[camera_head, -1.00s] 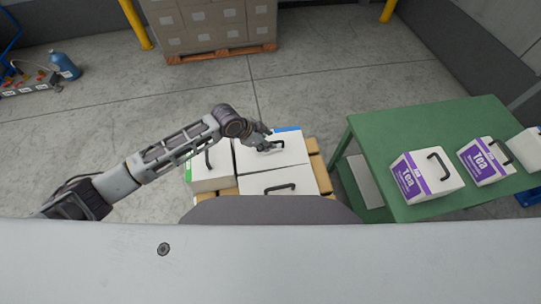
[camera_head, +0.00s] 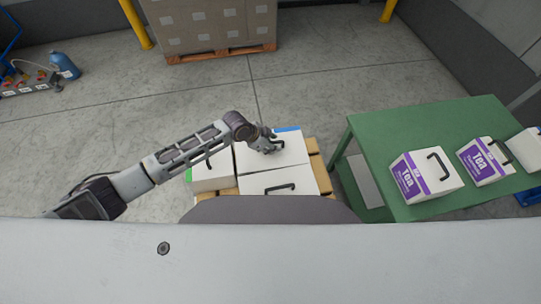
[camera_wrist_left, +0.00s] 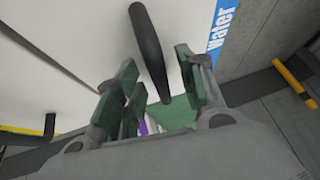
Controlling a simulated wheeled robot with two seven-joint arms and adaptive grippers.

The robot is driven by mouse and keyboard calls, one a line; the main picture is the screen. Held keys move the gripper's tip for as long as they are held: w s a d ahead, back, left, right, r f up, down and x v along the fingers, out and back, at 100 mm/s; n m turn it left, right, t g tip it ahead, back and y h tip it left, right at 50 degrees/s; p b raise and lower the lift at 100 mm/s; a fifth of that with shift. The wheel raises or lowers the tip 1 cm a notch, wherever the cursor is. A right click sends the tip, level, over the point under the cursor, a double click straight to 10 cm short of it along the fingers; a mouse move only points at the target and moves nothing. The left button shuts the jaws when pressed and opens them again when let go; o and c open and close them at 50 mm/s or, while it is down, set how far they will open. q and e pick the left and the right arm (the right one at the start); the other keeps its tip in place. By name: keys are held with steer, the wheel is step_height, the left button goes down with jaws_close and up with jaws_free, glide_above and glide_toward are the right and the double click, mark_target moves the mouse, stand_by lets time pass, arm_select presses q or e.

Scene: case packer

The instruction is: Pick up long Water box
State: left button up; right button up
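The long Water box (camera_head: 292,150) is white with a blue strip along its far edge, and it stands among other boxes on a pallet in the head view. In the left wrist view the Water box (camera_wrist_left: 70,50) shows its white top, a blue "Water" label and a black handle (camera_wrist_left: 149,45). My left gripper (camera_head: 273,146) is over the box top at the handle. In the wrist view the left gripper (camera_wrist_left: 160,88) is open, with its green-padded fingers on either side of the handle and apart from it. My right gripper is not in view.
White boxes stand close by: one (camera_head: 280,184) on the near side, one (camera_head: 208,176) on the left. A green table (camera_head: 385,140) with Tea boxes (camera_head: 425,176) is to the right. Stacked cartons (camera_head: 212,25) are at the back. The floor left of the pallet is open.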

arm_select(q)
jaws_close()
stand_by(0.5)
steer(key=shift+d+r, duration=0.1)
steer(key=shift+r, duration=0.05)
